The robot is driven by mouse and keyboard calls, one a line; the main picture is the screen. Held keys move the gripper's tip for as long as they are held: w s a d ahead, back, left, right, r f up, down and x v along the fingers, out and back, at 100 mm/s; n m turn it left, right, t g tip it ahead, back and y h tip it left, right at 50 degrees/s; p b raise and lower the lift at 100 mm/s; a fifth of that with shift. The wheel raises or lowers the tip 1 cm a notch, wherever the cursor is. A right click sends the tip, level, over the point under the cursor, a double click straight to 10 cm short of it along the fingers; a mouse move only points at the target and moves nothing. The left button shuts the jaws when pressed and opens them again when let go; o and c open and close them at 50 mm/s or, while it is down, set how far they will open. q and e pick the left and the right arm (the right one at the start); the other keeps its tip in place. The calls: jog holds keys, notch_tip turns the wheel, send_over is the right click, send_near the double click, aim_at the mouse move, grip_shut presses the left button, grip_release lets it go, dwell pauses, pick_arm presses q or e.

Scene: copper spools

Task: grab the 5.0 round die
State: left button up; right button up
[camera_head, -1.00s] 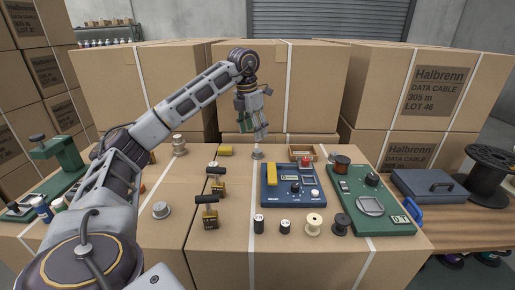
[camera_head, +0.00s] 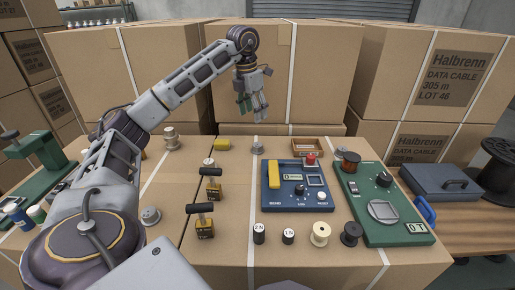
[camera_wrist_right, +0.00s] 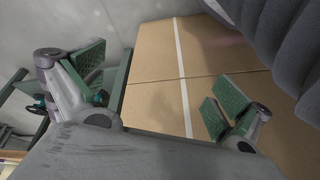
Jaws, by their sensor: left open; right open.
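Several small grey metal pieces stand on the carton top in the head view: one at the left (camera_head: 150,216), a stacked one further back (camera_head: 171,139), and one at the back middle (camera_head: 257,146). No size marking is legible on them, so I cannot tell which is the 5.0 round die. My left gripper (camera_head: 253,112) hangs open and empty above the back edge of the carton top, above the back middle grey piece and apart from it. My right gripper (camera_wrist_right: 160,98) is open and empty in the right wrist view, with cartons beyond its fingers.
A blue instrument (camera_head: 298,203) and a green device (camera_head: 395,232) stand at right. Two black-handled tools (camera_head: 203,222) (camera_head: 211,186), a yellow block (camera_head: 221,145), a wooden tray (camera_head: 308,146) and several small spools and weights share the carton top. Tall cartons (camera_head: 290,75) wall off the back.

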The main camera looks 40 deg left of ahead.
pick_arm(q)
jog(key=b, duration=0.3)
send_over(257, 144)
jog(key=f, duration=0.5)
jog(key=s+f, duration=0.1)
jog(key=f, duration=0.1)
jog(key=shift+f, duration=0.4)
jog(key=shift+w+f, duration=0.15)
jog(key=shift+f, duration=0.25)
pick_arm(e)
notch_tip(257, 144, down, 6)
jog(key=w+a+t+y, duration=0.1)
jog(key=a, duration=0.1)
jog(key=shift+f, duration=0.15)
